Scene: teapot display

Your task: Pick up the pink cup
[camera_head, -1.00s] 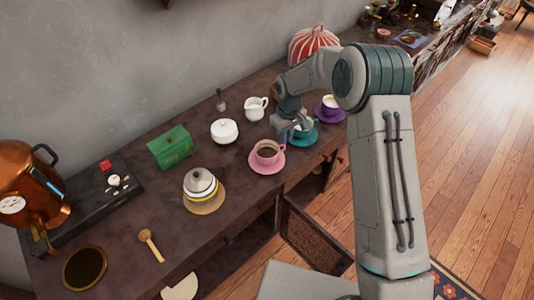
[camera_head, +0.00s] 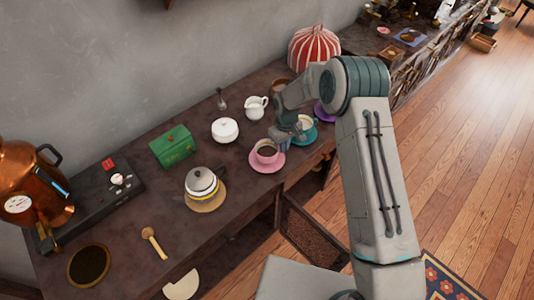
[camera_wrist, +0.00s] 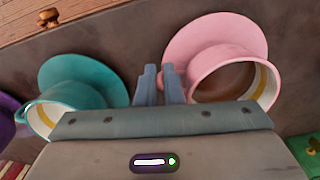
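The pink cup (camera_head: 265,158) holds a dark liquid and stands upright on a pink saucer (camera_head: 279,168) near the counter's front edge. My gripper (camera_head: 287,137) is low, close by the cup's upper right side. In the wrist view, the pink cup (camera_wrist: 214,93) is right of my gripper (camera_wrist: 160,71). The fingers are a little apart with a narrow gap. A bit of the pink handle shows at the right fingertip; whether it lies between the fingers is hard to tell.
A teal cup (camera_wrist: 42,120) on a teal saucer (camera_wrist: 85,76) is close on the gripper's other side. A white sugar pot (camera_head: 225,130), a white creamer (camera_head: 256,107), a green box (camera_head: 172,146) and a kettle (camera_head: 202,183) stand left and behind on the counter (camera_head: 125,222).

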